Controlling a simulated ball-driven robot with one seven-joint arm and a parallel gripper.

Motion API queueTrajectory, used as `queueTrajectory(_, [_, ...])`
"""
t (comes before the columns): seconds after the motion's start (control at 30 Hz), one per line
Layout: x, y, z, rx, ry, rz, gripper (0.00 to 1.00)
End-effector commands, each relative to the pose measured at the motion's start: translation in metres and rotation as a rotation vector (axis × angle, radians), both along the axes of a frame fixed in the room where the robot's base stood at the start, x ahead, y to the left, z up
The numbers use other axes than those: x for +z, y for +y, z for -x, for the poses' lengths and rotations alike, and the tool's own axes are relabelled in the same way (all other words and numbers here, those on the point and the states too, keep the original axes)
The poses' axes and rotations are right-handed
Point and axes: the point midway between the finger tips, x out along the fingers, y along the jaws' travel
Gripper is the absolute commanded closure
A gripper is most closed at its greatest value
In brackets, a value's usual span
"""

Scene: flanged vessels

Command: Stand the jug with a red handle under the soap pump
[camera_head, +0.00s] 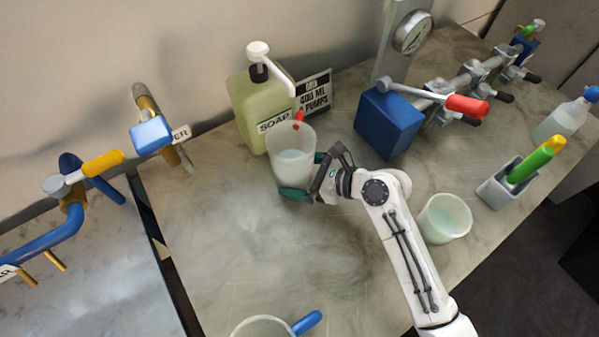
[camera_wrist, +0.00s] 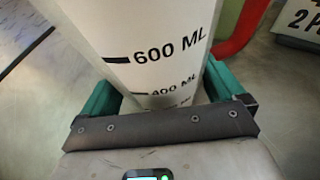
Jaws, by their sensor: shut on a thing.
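The translucent white jug (camera_head: 291,165) is upright, with its red handle (camera_head: 299,118) facing the bottle side. My gripper (camera_head: 305,176) is shut around it, with green fingers on both sides. In the wrist view the jug (camera_wrist: 150,45) shows its 600 ML mark between the fingers (camera_wrist: 158,92), and the red handle (camera_wrist: 243,28) is behind it. The soap pump is a green bottle (camera_head: 252,100) labelled SOAP with a white pump head (camera_head: 258,50). Its spout points toward the jug and ends near and above the jug's rim. I cannot tell whether the jug's base touches the counter.
A sign (camera_head: 315,92) reading 400 ML and PUMPS stands beside the bottle. A blue box (camera_head: 388,124) and pipework with a red lever (camera_head: 467,105) are to the right. Another cup (camera_head: 444,218) stands right of my arm, and a blue-handled jug (camera_head: 262,328) is at the front.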

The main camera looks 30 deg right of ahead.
Motion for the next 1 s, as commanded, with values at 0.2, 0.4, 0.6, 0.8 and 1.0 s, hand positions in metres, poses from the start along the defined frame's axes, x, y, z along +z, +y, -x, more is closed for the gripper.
queueTrajectory(0.2, [-0.002,0.000,0.000,0.000,0.000,0.000,0.00])
queueTrajectory(0.4, [-0.002,0.000,0.000,0.000,0.000,0.000,0.00])
queueTrajectory(0.6, [0.004,-0.006,0.008,-0.003,-0.001,0.001,0.00])
queueTrajectory(0.8, [0.018,-0.026,0.037,-0.005,0.000,0.001,0.00])
queueTrajectory(1.0, [0.034,-0.046,0.068,-0.002,0.000,0.002,0.00])
